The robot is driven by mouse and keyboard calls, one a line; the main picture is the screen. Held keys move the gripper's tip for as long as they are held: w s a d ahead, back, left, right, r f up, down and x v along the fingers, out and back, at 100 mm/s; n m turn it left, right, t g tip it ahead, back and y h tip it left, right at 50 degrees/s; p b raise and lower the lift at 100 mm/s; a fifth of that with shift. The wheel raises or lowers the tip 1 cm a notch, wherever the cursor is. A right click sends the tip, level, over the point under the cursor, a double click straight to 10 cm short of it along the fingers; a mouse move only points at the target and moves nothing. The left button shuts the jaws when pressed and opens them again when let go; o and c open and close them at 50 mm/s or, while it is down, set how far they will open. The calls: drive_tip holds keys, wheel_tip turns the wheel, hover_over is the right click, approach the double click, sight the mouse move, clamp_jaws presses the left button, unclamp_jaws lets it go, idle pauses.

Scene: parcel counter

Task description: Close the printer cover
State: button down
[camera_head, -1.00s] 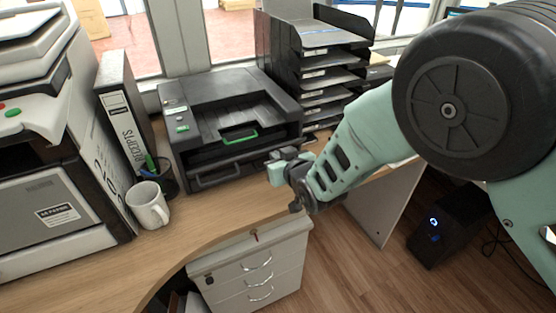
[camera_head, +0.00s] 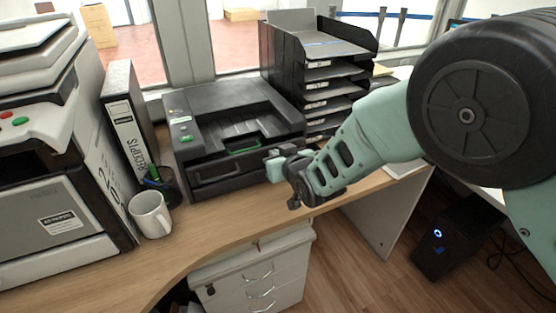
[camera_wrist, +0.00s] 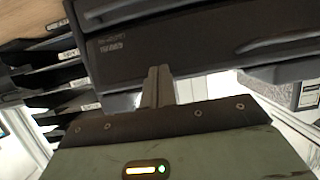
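The black printer (camera_head: 235,125) stands on the wooden desk, with a green button on its left top and a green strip in its upper recess. Its front cover (camera_head: 225,172) appears as a dark panel standing nearly upright across the front. In the wrist view, the printer's dark front (camera_wrist: 185,45) with pale lettering fills the upper part. My gripper (camera_head: 272,163) is at the printer's front right corner. Its fingers (camera_wrist: 157,82) are together, with nothing seen between them. Their tips reach the edge of the dark front; I cannot tell whether they touch it.
A black tray rack (camera_head: 318,70) stands close behind and right of the printer. A white mug (camera_head: 150,214), pen cup (camera_head: 166,184) and binder (camera_head: 125,115) are on its left. The desk in front (camera_head: 220,222) is clear. White drawers (camera_head: 255,268) stand below.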

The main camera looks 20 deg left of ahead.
drive_tip(key=shift+w+a, duration=0.1)
drive_tip(key=shift+w+a+r+b, duration=0.35)
drive_tip(key=shift+w+a, duration=0.1)
drive_tip(key=shift+a, duration=0.15)
drive_tip(key=s+d, duration=0.6)
drive_tip(key=d, duration=0.1)
drive_tip(key=shift+s+d, duration=0.25)
drive_tip(key=shift+d, duration=0.1)
idle(0.3)
